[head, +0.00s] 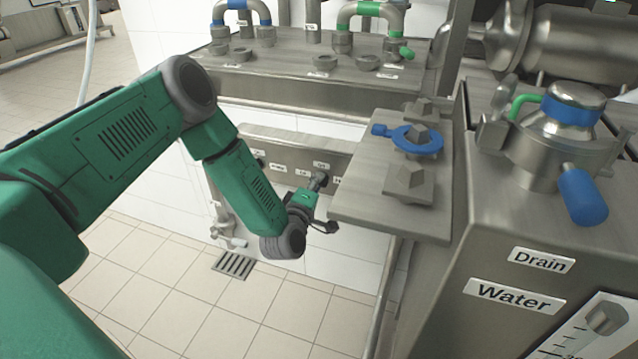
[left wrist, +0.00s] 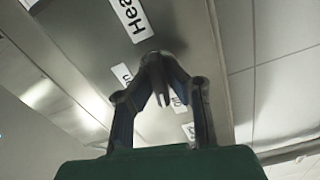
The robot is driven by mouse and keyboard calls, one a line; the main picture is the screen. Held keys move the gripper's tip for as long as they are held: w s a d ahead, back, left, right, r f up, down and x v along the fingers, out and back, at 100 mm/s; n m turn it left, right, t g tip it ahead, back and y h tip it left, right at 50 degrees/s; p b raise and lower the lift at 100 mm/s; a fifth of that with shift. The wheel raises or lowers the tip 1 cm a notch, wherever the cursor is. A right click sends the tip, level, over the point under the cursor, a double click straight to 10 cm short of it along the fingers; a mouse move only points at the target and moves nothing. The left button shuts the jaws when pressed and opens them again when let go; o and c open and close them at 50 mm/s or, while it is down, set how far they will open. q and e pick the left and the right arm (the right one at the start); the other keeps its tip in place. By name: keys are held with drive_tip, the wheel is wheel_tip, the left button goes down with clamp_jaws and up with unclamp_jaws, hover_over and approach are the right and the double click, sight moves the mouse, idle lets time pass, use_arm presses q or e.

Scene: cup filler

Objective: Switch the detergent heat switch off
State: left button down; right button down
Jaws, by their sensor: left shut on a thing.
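The grey switch panel (head: 290,160) with small white labels is at the middle of the head view, under the bench. My left gripper (head: 317,190) reaches its right part, by a grey switch knob (head: 320,178). In the left wrist view the gripper (left wrist: 163,75) has its fingers drawn together on the switch, just below a label starting "Hea" (left wrist: 130,17). The fingers hide most of the switch, so I cannot tell its setting. The rest of the label is cut off. My right gripper is not in view.
A steel shelf with a blue-handled valve (head: 417,139) juts out just right of the gripper. A steel tank with "Drain" (head: 541,260) and "Water" (head: 513,297) labels stands at the right. Pipes with coloured bands rise behind the panel. The tiled floor (head: 190,300) below is clear.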

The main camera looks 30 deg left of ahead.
use_arm(q)
drive_tip(key=shift+s+a+f+n+b, duration=0.1)
drive_tip(key=shift+s+f+n+b, duration=0.1)
drive_tip(key=shift+n, duration=0.35)
drive_tip(key=shift+s+a+f+n+b, duration=0.1)
drive_tip(key=shift+f+n, duration=0.1)
drive_tip(key=shift+n, duration=0.35)
drive_tip(key=c, duration=1.6)
unclamp_jaws()
drive_tip(key=shift+s, duration=0.1)
drive_tip(key=shift+a+r, duration=0.1)
drive_tip(key=shift+r, duration=0.05)
drive_tip(key=v, duration=1.1)
drive_tip(key=shift+s, duration=0.35)
